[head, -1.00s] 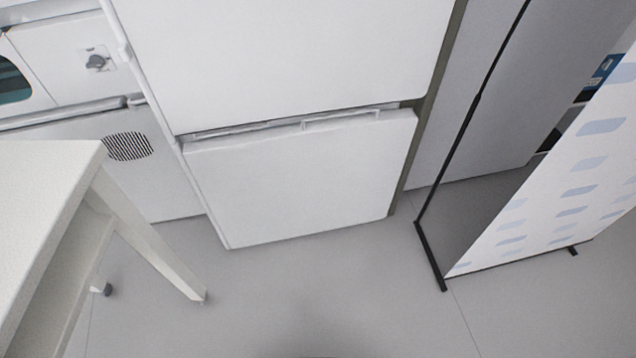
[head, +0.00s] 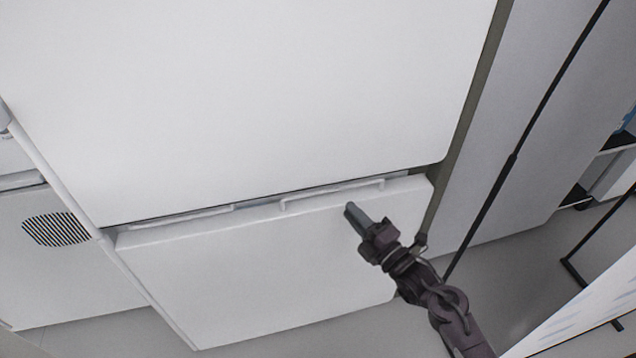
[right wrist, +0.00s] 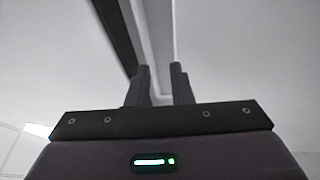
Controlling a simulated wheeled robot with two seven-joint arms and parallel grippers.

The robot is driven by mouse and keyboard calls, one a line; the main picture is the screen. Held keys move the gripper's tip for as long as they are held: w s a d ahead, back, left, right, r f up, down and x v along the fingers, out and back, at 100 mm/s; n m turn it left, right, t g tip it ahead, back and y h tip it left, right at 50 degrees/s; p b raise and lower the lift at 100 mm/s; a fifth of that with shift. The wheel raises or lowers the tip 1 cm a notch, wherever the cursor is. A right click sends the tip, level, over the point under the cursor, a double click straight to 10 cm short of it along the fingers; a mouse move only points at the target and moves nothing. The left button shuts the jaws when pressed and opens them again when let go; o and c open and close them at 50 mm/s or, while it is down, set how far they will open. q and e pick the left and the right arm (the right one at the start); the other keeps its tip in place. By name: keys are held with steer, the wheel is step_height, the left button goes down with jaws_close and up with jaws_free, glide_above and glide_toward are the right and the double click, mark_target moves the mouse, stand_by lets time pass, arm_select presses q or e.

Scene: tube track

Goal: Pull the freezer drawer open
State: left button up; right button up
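The white freezer drawer (head: 250,275) is the lower front of the tall white fridge, below the large upper door (head: 250,90). A pale handle bar (head: 331,194) runs along its top edge, beside a dark gap. My right gripper (head: 354,212) is in front of the drawer's upper right part, a little below the right end of the handle. In the right wrist view its two fingers (right wrist: 160,84) stand apart with nothing between them. My left gripper is not in view.
A thin dark-framed panel (head: 515,150) stands right of the fridge. A white screen (head: 585,310) is at the lower right. A cabinet with a striped vent (head: 57,230) is at left. Grey floor (head: 110,335) shows below the drawer.

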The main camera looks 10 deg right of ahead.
mark_target(332, 189)
steer(key=shift+w+a+r+n+y, duration=0.2)
steer(key=shift+w+a+r, duration=0.2)
steer(key=shift+w+r, duration=0.15)
steer(key=shift+w+a+r+n+y, duration=0.1)
steer(key=shift+w+a+r+n, duration=0.1)
steer(key=shift+w+a+r, duration=0.25)
steer(key=shift+x, duration=2.6)
steer(key=shift+w+d, duration=0.1)
steer(key=shift+d, duration=0.05)
jaws_close()
